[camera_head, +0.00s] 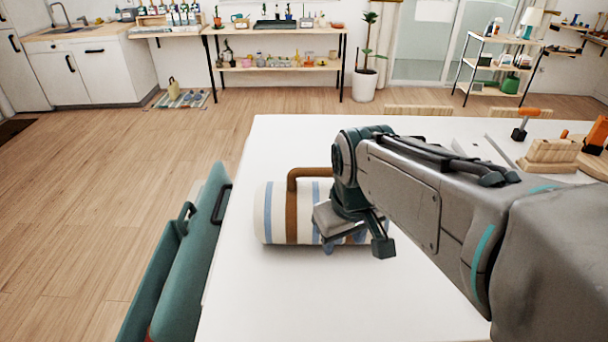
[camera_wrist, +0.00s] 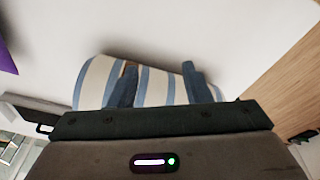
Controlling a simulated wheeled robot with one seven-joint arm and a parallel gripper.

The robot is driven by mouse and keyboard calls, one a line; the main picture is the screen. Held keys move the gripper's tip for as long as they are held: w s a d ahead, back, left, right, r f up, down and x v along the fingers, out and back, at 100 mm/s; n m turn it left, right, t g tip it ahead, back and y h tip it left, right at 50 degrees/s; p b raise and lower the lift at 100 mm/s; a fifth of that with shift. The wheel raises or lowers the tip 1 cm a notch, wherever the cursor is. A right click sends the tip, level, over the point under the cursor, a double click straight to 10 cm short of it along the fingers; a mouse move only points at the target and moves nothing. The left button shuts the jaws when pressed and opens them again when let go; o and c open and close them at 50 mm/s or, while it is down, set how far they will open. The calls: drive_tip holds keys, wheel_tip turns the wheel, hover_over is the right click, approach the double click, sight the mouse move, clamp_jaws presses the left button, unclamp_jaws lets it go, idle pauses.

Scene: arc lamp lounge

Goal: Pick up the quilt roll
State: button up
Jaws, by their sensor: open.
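The quilt roll (camera_head: 273,213) is a cream cylinder with blue stripes and brown straps with a brown carry handle. It lies on its side on the white table (camera_head: 268,300) in the head view. My gripper (camera_head: 356,250) is over the right part of the roll, partly hiding it. In the wrist view, the striped roll (camera_wrist: 155,88) shows between and beyond the two dark fingers of my gripper (camera_wrist: 158,78). The fingers are apart, with the roll beneath them. Whether they touch it I cannot tell. The roll's right end is partly hidden by my arm in the head view.
A teal chair or case (camera_head: 190,250) stands along the table's left edge. Wooden blocks (camera_head: 548,152) and orange-handled tools (camera_head: 597,135) lie at the table's right. A shelf (camera_head: 280,65) and a potted plant (camera_head: 365,80) stand far back. The table's front left is clear.

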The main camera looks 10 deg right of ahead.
drive_tip(key=w+r+n+g+p, duration=0.1)
drive_tip(key=w+r+n+p, duration=0.2)
drive_tip(key=w+r+n, duration=0.55)
wheel_tip(320, 180, up, 8)
drive_tip(key=n+g+p, duration=0.1)
drive_tip(key=n+p, duration=0.2)
drive_tip(key=n, duration=0.2)
hover_over(322, 168)
drive_tip(key=f, duration=0.8)
drive_tip(key=shift+s+d+f, duration=0.15)
drive_tip(key=shift+d+f, duration=0.1)
drive_tip(key=shift+a+f+p, duration=0.2)
drive_tip(key=shift+f+p, duration=0.2)
drive_tip(key=shift+f, duration=2.3)
clamp_jaws()
drive_tip(key=shift+w+r, duration=0.15)
drive_tip(key=shift+w, duration=0.05)
